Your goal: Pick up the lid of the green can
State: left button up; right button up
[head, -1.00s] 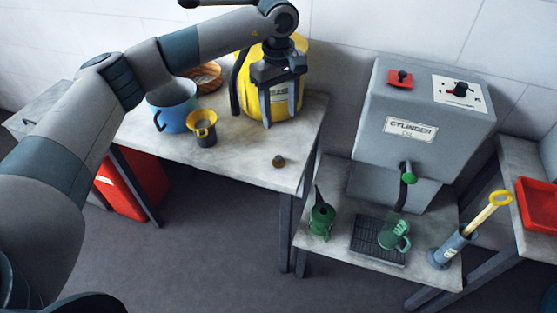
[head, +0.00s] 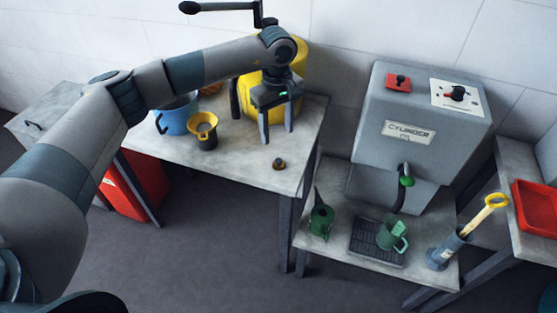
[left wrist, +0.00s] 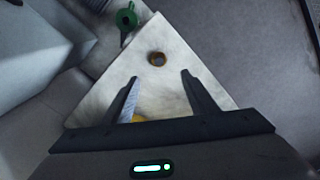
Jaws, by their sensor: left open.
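A small brown, brass-coloured round piece (head: 279,164), which looks like the lid, lies on the pale worktop (head: 235,166) near its right front corner. It also shows in the left wrist view (left wrist: 157,59), just beyond the fingertips. The green can (head: 320,222), with a thin dark spout, stands on the lower table to the right; the left wrist view shows it at the top (left wrist: 126,18). My left gripper (head: 277,136) points down, open and empty, above and slightly behind the small round piece. Its two fingers (left wrist: 160,76) are apart in the left wrist view. My right gripper is not seen.
A yellow container (head: 297,67) stands close behind the gripper. A blue pot (head: 177,117) and a yellow-rimmed cup (head: 203,130) stand to the left. A green jug (head: 391,232) stands on a dark grate beside the grey cylinder-oil tank (head: 425,130). The worktop around the small round piece is clear.

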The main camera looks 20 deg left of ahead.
aim_at(279, 160)
pick_arm(q)
notch_tip(279, 160, down, 4)
jog(key=shift+r+p, duration=0.15)
jog(key=shift+p, duration=0.65)
notch_tip(279, 160, down, 2)
jog(key=shift+f+p, duration=0.1)
jog(key=shift+p, duration=0.2)
jog(key=shift+f, duration=0.45)
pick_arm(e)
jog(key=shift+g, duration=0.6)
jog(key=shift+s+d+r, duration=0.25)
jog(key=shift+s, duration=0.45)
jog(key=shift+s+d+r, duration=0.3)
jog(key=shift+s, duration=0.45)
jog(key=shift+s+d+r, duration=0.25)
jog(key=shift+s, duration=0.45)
pick_arm(q)
jog(key=shift+s+d+f+p, duration=0.15)
jog(key=shift+d+f+p, duration=0.1)
jog(key=shift+f+p, duration=0.6)
notch_tip(279, 160, down, 3)
jog(key=shift+d+r+p, duration=0.1)
jog(key=shift+r+p, duration=0.05)
jog(key=shift+p, duration=0.6)
jog(key=shift+f, duration=0.4)
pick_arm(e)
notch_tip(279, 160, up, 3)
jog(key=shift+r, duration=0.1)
pick_arm(q)
jog(key=shift+c, duration=0.4)
